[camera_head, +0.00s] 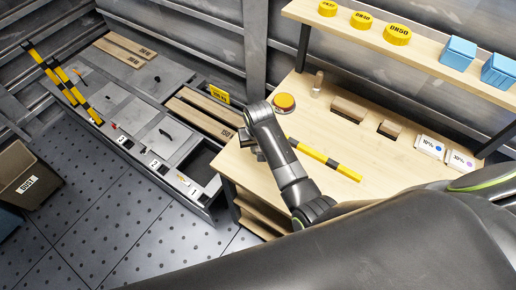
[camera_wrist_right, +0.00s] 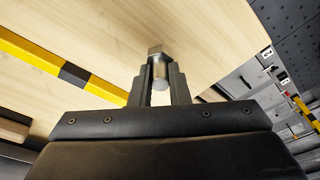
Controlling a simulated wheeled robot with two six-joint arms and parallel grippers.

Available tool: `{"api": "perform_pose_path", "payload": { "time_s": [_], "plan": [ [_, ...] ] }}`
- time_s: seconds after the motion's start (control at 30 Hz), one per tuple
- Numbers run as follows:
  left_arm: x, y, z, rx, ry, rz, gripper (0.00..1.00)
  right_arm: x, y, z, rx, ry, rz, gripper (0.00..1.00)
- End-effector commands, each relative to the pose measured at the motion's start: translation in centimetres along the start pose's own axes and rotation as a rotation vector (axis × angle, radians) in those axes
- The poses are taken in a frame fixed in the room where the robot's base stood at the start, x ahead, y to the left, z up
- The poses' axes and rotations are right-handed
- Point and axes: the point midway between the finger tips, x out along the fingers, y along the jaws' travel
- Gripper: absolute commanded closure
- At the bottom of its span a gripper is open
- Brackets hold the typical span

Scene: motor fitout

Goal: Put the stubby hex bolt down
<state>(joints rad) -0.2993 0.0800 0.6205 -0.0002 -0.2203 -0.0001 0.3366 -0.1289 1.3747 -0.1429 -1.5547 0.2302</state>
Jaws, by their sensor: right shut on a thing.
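The stubby hex bolt (camera_wrist_right: 157,53) shows in the right wrist view as a short grey metal bolt. Its hex head sticks out past the fingertips and its shank lies between them. My right gripper (camera_wrist_right: 159,80) is shut on it. In the head view my right gripper (camera_head: 252,146) is at the left end of the wooden workbench (camera_head: 230,165), and I cannot make out the bolt there. In the wrist view the bench top lies behind the bolt; I cannot tell whether they touch. My left gripper is not in view.
A yellow-black striped bar (camera_head: 325,159) lies on the bench. An orange round button (camera_head: 284,102), wooden blocks (camera_head: 348,109) and white label cards (camera_head: 430,146) stand behind it. A shelf (camera_head: 400,62) overhangs the back. A grey compartmented unit (camera_head: 125,95) stands left of the bench.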

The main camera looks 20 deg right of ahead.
Motion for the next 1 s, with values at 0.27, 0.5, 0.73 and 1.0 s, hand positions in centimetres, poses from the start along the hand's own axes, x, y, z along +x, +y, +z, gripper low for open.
{"api": "perform_pose_path", "payload": {
  "time_s": [0.27,0.5,0.73,1.0],
  "plan": [
    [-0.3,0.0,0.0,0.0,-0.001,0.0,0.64,3.0,0.0,0.5,-0.001,-0.002,0.001,1.0],
    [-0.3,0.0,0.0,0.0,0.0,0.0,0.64,3.1,0.0,0.5,0.0,0.0,0.0,1.0],
    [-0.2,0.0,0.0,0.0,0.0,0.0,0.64,3.4,0.0,0.5,0.0,0.0,0.0,0.75],
    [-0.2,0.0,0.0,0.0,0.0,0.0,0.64,3.4,0.0,0.6,0.0,0.0,0.0,0.62]
  ]
}}
